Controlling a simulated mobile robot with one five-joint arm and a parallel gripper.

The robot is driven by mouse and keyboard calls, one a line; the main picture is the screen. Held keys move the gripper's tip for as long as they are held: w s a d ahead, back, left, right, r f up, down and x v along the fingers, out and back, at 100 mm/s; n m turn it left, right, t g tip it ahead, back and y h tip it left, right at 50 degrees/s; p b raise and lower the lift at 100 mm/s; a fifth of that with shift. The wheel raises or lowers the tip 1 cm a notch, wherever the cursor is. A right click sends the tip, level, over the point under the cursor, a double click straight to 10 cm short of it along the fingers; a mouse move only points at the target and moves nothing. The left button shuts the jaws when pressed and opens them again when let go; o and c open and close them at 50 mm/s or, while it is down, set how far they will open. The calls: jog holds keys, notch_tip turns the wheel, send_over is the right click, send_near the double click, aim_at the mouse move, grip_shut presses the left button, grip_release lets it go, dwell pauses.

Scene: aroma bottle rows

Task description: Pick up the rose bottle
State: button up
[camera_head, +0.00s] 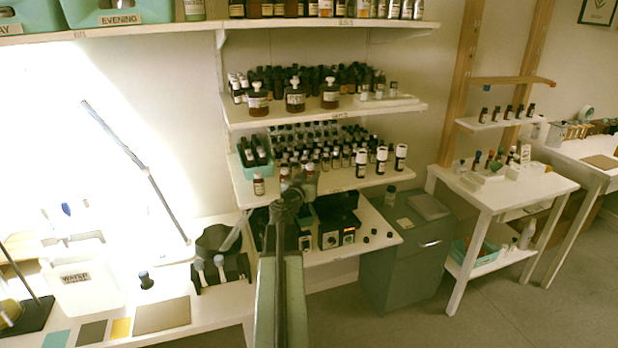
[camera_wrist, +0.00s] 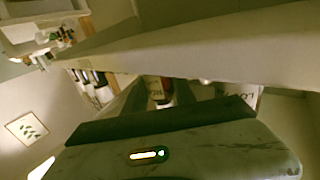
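My gripper (camera_head: 296,186) is at the front edge of the middle shelf, among the front bottles. Its fingers are small and partly hidden by my arm in the head view. In the wrist view a dark reddish bottle with a pale label (camera_wrist: 160,90) shows just beyond the gripper body, partly covered by it and by a pale board edge. I cannot tell whether the fingers touch it. No label reads as rose, so I cannot tell which bottle is the rose one.
The middle shelf (camera_head: 345,186) holds rows of dark bottles and a teal bin (camera_head: 254,168). The upper shelf (camera_head: 240,112) overhangs it, with large brown bottles (camera_head: 295,98). Dark boxes (camera_head: 338,222) stand below. A grey cabinet (camera_head: 405,255) is at right; floor beyond is clear.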

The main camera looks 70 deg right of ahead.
grip_shut()
notch_tip(320, 180, up, 10)
jog(key=p, duration=1)
notch_tip(320, 180, up, 6)
jog(key=p, duration=0.6)
jog(key=shift+o, duration=1.4)
grip_release()
grip_shut()
